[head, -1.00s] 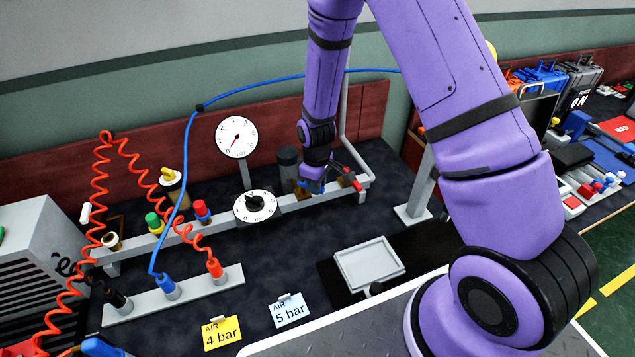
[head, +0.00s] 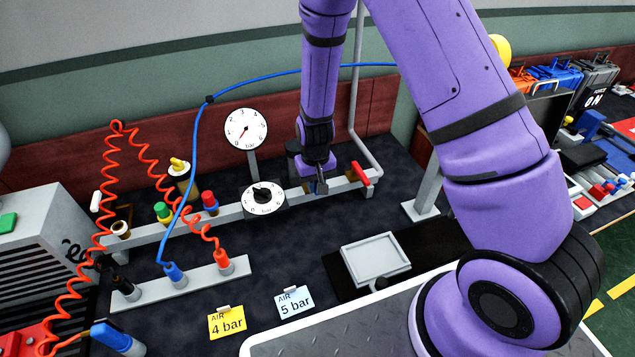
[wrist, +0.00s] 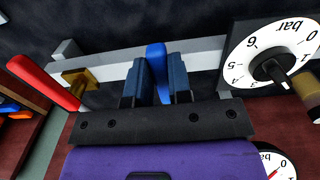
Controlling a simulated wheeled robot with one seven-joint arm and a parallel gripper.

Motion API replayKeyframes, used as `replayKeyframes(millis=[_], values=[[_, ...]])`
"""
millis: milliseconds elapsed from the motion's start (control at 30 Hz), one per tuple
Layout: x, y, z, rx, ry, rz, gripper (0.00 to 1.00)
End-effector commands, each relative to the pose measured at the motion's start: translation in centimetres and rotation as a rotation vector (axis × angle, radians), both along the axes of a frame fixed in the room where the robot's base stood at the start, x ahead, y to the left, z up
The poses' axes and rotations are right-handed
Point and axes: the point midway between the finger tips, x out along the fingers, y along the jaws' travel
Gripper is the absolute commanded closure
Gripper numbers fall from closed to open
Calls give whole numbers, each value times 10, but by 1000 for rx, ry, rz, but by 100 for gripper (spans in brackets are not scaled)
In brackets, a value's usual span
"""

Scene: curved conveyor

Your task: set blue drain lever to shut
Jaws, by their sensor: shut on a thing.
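The blue drain lever (wrist: 156,58) shows in the wrist view between the two dark blue fingers of my gripper (wrist: 159,80). The fingers are shut on it, one on each side. The lever's visible end points across the grey rail (wrist: 207,52), roughly at right angles to it. Its lower part is hidden by the fingers and gripper body. In the head view my gripper (head: 319,186) is down at the rail, left of a red lever (head: 361,174). The blue lever cannot be made out there.
A black-and-white dial (head: 264,198) sits on the rail left of my gripper, with a round gauge (head: 246,129) above it. The red lever stands close on the other side. A grey tray (head: 376,259) lies in front.

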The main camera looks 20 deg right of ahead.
Motion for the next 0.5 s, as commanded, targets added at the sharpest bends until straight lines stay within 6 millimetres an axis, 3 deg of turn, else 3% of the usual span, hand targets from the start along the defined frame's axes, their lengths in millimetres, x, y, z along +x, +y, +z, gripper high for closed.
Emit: replayKeyframes(millis=[500], values=[[1,2,1,1,-3,-33,100]])
